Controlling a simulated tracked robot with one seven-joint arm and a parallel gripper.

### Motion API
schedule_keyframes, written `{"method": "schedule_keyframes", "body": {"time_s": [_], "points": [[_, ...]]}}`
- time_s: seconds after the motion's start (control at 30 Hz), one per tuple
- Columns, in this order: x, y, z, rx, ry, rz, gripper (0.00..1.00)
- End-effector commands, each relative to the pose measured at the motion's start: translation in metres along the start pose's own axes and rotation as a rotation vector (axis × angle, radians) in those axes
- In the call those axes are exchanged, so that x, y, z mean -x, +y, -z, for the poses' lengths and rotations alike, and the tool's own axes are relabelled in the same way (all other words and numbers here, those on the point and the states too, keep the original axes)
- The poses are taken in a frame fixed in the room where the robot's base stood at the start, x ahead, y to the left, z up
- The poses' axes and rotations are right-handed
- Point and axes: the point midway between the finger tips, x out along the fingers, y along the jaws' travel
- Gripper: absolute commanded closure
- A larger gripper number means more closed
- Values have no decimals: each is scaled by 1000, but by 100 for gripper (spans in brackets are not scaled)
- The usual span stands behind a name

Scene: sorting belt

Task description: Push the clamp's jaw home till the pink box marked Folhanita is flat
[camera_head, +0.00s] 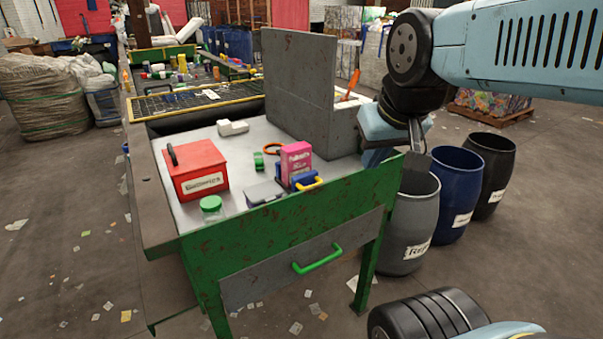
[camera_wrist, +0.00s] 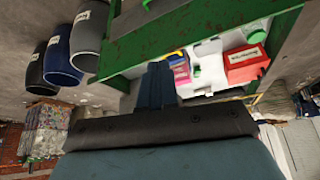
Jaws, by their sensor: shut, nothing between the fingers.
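The pink box marked Folhanita (camera_head: 296,158) stands upright and uncrushed at the bench's front right. A blue clamp with a yellow handle (camera_head: 308,184) is at its lower front. The gap between jaw and box is too small to make out. Pink, yellow and blue patches of the box (camera_wrist: 178,59) and clamp also show in the wrist view, just right of my fingers. My gripper (camera_head: 417,150) is shut and empty, apart from the box, to its right and beyond the bench's right edge. Its closed fingers also show in the wrist view (camera_wrist: 158,68).
A grey upright panel (camera_head: 298,85) stands behind the box. A red batteries box (camera_head: 194,170), green-lidded jar (camera_head: 211,206) and dark grey box (camera_head: 264,193) share the bench (camera_head: 225,245). Grey (camera_head: 410,215), blue (camera_head: 455,190) and black (camera_head: 493,165) barrels stand right of it.

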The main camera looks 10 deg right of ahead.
Motion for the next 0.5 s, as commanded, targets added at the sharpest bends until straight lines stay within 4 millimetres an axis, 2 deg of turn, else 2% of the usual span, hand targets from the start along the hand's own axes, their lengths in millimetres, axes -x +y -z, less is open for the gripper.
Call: {"method": "schedule_keyframes", "body": {"time_s": [0.37, 0.5], "points": [[0, 0, 0, -2, 0, 0, 100], [-3, -2, 6, -66, -7, 6, 100]]}}
